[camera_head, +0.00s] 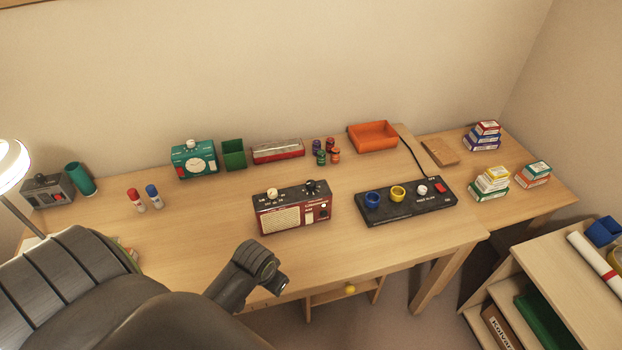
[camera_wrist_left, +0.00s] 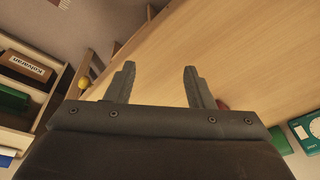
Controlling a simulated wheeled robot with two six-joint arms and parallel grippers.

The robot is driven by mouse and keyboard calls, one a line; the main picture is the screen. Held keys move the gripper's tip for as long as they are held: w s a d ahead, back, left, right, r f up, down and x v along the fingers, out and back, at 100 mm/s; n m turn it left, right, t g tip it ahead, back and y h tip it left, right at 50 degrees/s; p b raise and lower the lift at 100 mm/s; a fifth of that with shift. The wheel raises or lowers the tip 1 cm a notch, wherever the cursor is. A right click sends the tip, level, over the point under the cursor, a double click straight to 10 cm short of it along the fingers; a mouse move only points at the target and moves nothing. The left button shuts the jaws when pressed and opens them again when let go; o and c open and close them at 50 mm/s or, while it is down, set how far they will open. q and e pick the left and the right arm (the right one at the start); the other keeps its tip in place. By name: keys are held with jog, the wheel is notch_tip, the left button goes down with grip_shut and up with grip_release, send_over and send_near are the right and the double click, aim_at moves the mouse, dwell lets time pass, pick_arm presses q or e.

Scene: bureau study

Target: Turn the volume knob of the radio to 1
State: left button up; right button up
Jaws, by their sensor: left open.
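The radio (camera_head: 291,213) stands on the desk near the middle of the head view. It is dark red with a cream speaker grille. On its top are a cream knob (camera_head: 272,194) at the left and a black knob (camera_head: 311,187) at the right. Their markings are too small to read, so I cannot tell which is the volume knob or its setting. My left gripper (camera_wrist_left: 156,70) is open and empty, with bare desk and its edge beyond the fingers. In the head view its arm reaches the front desk edge, below and apart from the radio. My right gripper is not in view.
The desk in front of the radio is clear. A shelf (camera_head: 560,275) stands at right.

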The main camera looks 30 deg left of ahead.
pick_arm(q)
jog(key=w+a+r, duration=0.2)
jog(key=w+r, duration=0.1)
jog(key=w, duration=0.7)
notch_tip(320, 180, up, 22)
jog(key=g+h, duration=0.1)
jog(key=g, duration=0.2)
send_over(311, 183)
jog(key=shift+n, duration=0.3)
notch_tip(311, 183, down, 9)
jog(key=b, duration=0.7)
jog(key=shift+r+b, duration=0.15)
jog(key=shift+b, duration=0.25)
notch_tip(311, 183, down, 7)
jog(key=shift+r+p, duration=0.1)
jog(key=shift+p, duration=0.65)
jog(key=shift+f, duration=0.6)
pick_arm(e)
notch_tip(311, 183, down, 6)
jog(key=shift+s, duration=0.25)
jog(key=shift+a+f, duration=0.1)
